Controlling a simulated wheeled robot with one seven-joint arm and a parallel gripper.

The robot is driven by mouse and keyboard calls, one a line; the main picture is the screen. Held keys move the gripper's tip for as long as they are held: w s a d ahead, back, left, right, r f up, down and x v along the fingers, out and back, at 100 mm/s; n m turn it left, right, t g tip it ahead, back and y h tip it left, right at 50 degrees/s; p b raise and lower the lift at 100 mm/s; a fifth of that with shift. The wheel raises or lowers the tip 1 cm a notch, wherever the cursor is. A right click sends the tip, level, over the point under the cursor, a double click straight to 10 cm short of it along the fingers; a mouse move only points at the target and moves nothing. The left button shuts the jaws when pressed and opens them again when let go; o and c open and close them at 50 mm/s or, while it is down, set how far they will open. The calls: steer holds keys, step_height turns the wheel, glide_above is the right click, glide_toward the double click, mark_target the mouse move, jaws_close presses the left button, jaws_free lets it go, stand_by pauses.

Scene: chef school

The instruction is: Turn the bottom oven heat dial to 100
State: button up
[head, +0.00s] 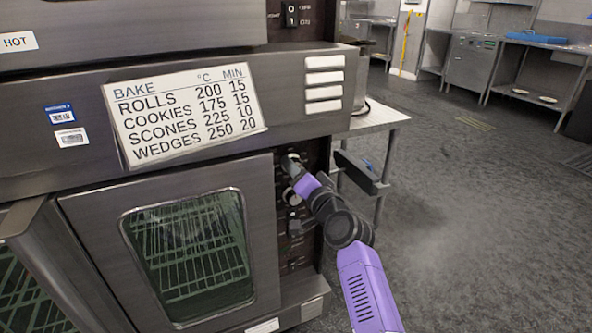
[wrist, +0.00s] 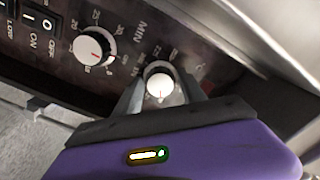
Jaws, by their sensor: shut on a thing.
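The bottom oven's control strip shows at the right of its glass door. The heat dial (wrist: 159,86) is a round white knob with a red pointer line and numbers around it. In the wrist view my gripper (wrist: 160,98) has one finger on each side of this knob and is shut on it. The red line lies on the knob's lower part, toward the gripper. Most numbers around it are hidden or too blurred to read. In the head view my gripper (head: 298,172) is at the upper end of the strip and partly covers the dial.
A second white dial (wrist: 92,48), near the word MIN, sits left in the wrist view, with black switches (wrist: 40,20) beyond. A bake chart (head: 185,115) is above the oven door (head: 190,255). A metal table (head: 375,122) stands right; open floor (head: 460,200) lies beyond.

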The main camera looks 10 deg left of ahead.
steer(key=o, duration=1.1)
steer(key=shift+o, duration=0.2)
steer(key=p+v, duration=0.2)
steer(key=v, duration=0.5)
steer(key=shift+s+d+p, duration=0.25)
steer(key=shift+s+p, duration=0.05)
steer(key=shift+s, duration=0.05)
steer(key=shift+w+d, duration=0.1)
